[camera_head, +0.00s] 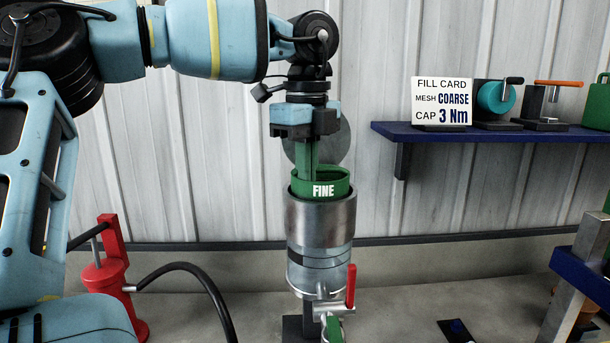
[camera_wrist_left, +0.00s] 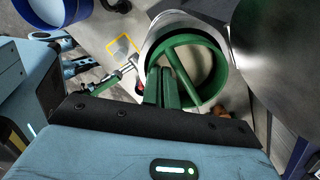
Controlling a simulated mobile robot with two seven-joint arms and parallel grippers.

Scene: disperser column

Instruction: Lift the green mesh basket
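The green mesh basket (camera_head: 321,184), labelled FINE, sits in the top of the upright steel column (camera_head: 322,222), its rim above the column's mouth. In the left wrist view, the basket's green ring (camera_wrist_left: 216,92) shows from above, with a green bar (camera_wrist_left: 188,84) across its opening. My left gripper (camera_head: 308,178) points straight down at the basket, its body above it. Two narrow green parts run close together from the gripper (camera_wrist_left: 165,72) to beside the bar. Whether the fingers clasp the bar is unclear. The basket's lower part is hidden. My right gripper is out of view.
A grey disc (camera_head: 332,146) stands behind my left gripper. A red-handled valve (camera_head: 350,286) is low on the column. A red pump (camera_head: 104,275) with a black hose stands left. A blue shelf (camera_head: 490,134) holds a card (camera_head: 441,101) reading MESH COARSE, CAP 3 Nm.

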